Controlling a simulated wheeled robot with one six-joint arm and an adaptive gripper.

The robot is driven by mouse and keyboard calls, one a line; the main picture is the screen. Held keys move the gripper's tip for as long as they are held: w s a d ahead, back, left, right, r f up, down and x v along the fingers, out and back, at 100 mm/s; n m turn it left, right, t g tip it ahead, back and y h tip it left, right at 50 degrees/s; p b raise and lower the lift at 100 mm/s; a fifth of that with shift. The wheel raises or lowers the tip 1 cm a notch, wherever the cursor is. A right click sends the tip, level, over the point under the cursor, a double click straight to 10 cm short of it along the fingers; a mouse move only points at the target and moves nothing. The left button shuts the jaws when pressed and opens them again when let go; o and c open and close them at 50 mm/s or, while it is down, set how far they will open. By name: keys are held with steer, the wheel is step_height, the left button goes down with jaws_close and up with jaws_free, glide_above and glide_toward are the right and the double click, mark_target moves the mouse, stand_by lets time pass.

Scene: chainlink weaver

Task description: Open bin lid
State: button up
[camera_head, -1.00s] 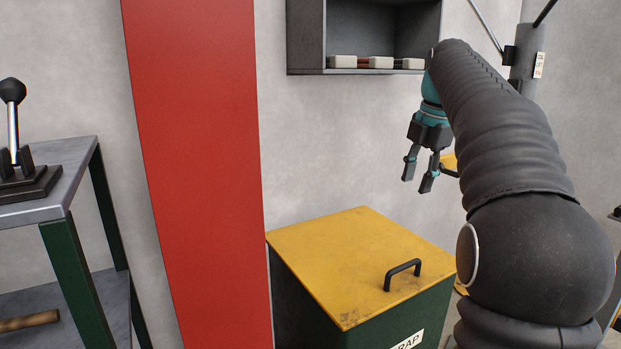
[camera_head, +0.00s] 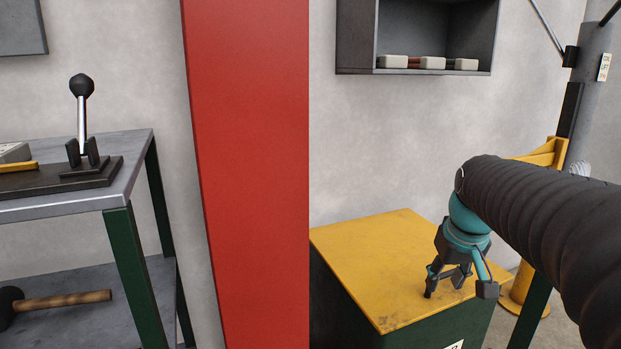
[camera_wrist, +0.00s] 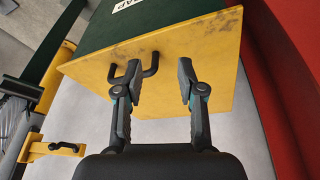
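The scrap bin has a green body (camera_wrist: 100,22) and a flat yellow lid (camera_head: 365,258), which lies closed on it. The lid also fills the upper middle of the wrist view (camera_wrist: 215,60). The lid's black handle (camera_wrist: 117,78) shows in the wrist view, beside and partly behind my left fingertip. My gripper (camera_head: 458,286) is low over the lid's right part in the head view and hides most of the handle there. In the wrist view my gripper (camera_wrist: 160,75) is open, with an empty gap between its fingers. I cannot tell whether a finger touches the handle.
A red post (camera_head: 250,170) stands left of the bin. A grey wall shelf (camera_head: 355,40) hangs above. A yellow stand (camera_head: 520,290) is right of the bin.

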steer(key=s+a+f+m+t, duration=0.1)
steer(key=s+a+f, duration=0.2)
steer(key=s, duration=0.4)
steer(key=s+a+f, duration=0.4)
steer(key=s, duration=0.4)
steer(key=m+g+h, duration=0.1)
steer(key=m+h, duration=0.1)
steer(key=m, duration=0.6)
glide_toward(448, 272)
steer(key=s+a+r, duration=0.2)
steer(key=a, duration=0.1)
step_height(448, 272, up, 3)
steer(key=m+h, duration=0.1)
steer(key=m, duration=0.2)
steer(key=w+d+f, duration=0.1)
steer(key=f, duration=0.3)
steer(key=w+d+f+m, duration=0.1)
steer(key=w+d+f, duration=0.1)
steer(key=f, duration=0.2)
steer(key=w+d+f+m, duration=0.1)
steer(key=f, duration=0.3)
steer(key=shift+w+d+f, duration=0.2)
steer(key=shift+d+f, duration=0.05)
steer(key=shift+f, duration=0.1)
